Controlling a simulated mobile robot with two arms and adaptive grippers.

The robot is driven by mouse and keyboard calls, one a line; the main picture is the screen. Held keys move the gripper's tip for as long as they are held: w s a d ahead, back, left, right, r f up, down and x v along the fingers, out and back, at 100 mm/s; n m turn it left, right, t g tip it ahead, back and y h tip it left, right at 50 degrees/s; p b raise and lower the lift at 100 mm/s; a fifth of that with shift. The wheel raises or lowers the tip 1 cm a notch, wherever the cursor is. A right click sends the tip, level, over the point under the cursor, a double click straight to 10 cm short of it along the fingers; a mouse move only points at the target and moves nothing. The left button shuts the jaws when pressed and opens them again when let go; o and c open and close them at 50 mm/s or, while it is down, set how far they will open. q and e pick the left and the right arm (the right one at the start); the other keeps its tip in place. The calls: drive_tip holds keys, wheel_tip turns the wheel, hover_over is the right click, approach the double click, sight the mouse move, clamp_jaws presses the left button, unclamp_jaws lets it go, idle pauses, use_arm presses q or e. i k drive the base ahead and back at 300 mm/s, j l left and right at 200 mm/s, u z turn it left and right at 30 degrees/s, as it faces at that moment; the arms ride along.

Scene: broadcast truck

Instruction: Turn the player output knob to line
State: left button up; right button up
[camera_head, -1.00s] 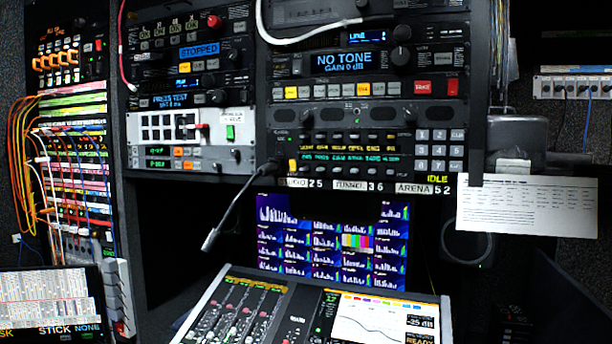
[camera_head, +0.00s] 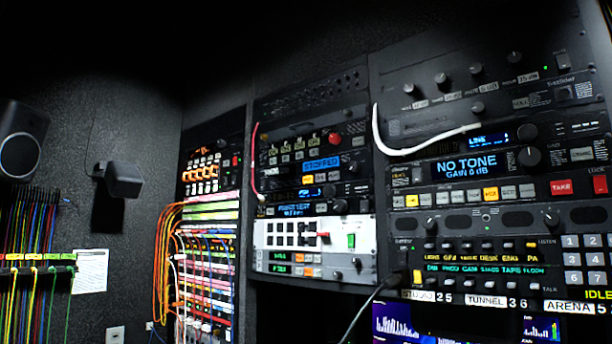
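A rack unit with a blue display reading STOPPED (camera_head: 321,164) and a red round control (camera_head: 334,139) is in the middle of the head view. Below it are a small blue display (camera_head: 296,192) and a black knob (camera_head: 339,206). At the right, a small blue display reading LINE (camera_head: 488,140) has a black knob (camera_head: 527,132) beside it. Under it is a larger display reading NO TONE, GAIN 0 dB (camera_head: 467,167), with another black knob (camera_head: 530,157). I cannot tell which knob is labelled player output; the print is too small. Neither gripper is in view.
A white cable (camera_head: 393,149) loops across the right rack's front. Orange patch cords (camera_head: 160,245) hang from the patch bay on the left. A thin gooseneck (camera_head: 362,310) rises before the rack at bottom. A speaker (camera_head: 21,142) and coloured cables are at far left.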

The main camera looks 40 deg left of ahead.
sight(354, 166)
drive_tip(key=i+j+z, duration=0.15)
drive_tip(key=j, duration=0.85)
drive_tip(key=j+z, duration=0.15)
drive_tip(key=j, duration=0.85)
